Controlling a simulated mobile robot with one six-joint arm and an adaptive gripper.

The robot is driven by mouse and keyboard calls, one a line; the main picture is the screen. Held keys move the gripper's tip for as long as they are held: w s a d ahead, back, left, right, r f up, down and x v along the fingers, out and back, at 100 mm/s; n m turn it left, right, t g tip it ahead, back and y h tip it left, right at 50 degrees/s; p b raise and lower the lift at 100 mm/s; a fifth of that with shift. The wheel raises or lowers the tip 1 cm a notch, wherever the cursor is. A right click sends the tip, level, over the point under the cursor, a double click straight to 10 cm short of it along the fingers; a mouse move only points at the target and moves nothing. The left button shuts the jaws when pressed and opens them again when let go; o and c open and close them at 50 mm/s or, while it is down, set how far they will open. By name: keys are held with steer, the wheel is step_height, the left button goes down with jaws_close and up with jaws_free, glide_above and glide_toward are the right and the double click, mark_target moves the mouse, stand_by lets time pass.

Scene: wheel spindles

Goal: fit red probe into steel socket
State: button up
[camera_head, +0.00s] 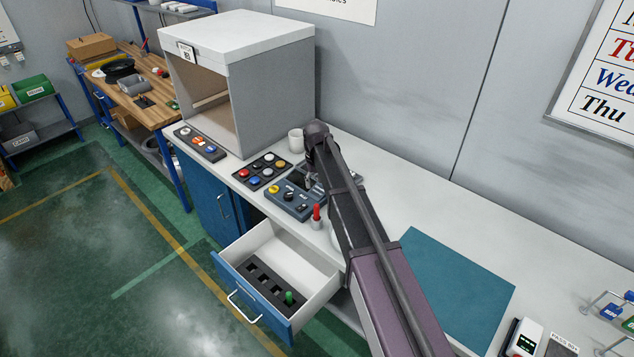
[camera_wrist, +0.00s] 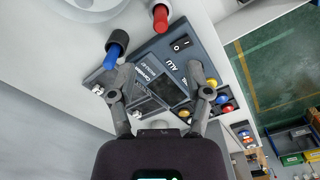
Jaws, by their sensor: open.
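The red probe (camera_head: 317,212) stands upright in a small pale holder (camera_head: 316,225) on the bench, in front of the meter box. It also shows at the top of the wrist view (camera_wrist: 160,17). The dark blue-grey meter box (camera_wrist: 160,62) has a screen and a black switch. My gripper (camera_wrist: 162,86) is open and empty over the box, apart from the red probe. In the head view my arm partly hides the box.
A blue probe (camera_wrist: 111,58) with a dark collar is close to my left finger in the wrist view. Button panels (camera_head: 262,171) and a white mug (camera_head: 296,140) stand nearby. An open drawer (camera_head: 318,295) juts out below. A teal mat (camera_head: 452,290) lies on the bench at right.

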steer(key=s+d+m, duration=0.3)
steer(key=s+d, duration=2)
steer(key=s, duration=0.2)
steer(key=shift+s+m, duration=0.3)
step_height(320, 180, down, 9)
steer(key=b, duration=0.9)
steer(key=shift+c, duration=0.5)
